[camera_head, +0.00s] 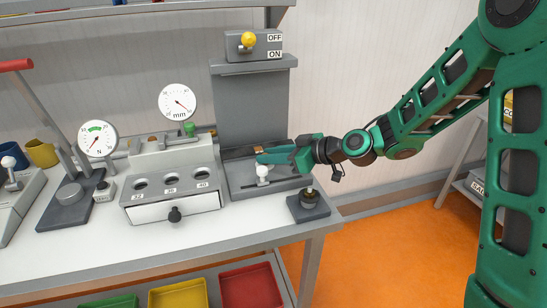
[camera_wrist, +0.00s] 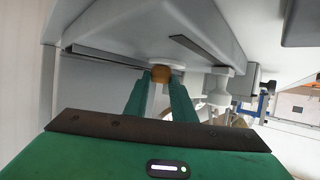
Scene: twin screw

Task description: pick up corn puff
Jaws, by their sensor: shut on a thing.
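The corn puff (camera_wrist: 161,73) is a small, rounded golden-brown piece between my fingertips in the wrist view. It also shows in the head view as a small tan piece (camera_head: 258,149) at the tip of my gripper (camera_head: 263,156). My green gripper is shut on it, reaching in from the right. It is at the grey machine (camera_head: 250,108) with the ON/OFF panel. A pale round part lies right by the puff in the wrist view; I cannot tell whether they touch.
A white-knobbed lever (camera_head: 262,171) stands just in front of my gripper. A dark block with a knob (camera_head: 308,203) sits at the table's right corner. A box with numbered holes (camera_head: 172,188) and two dial gauges stand to the left. Coloured trays lie below the table.

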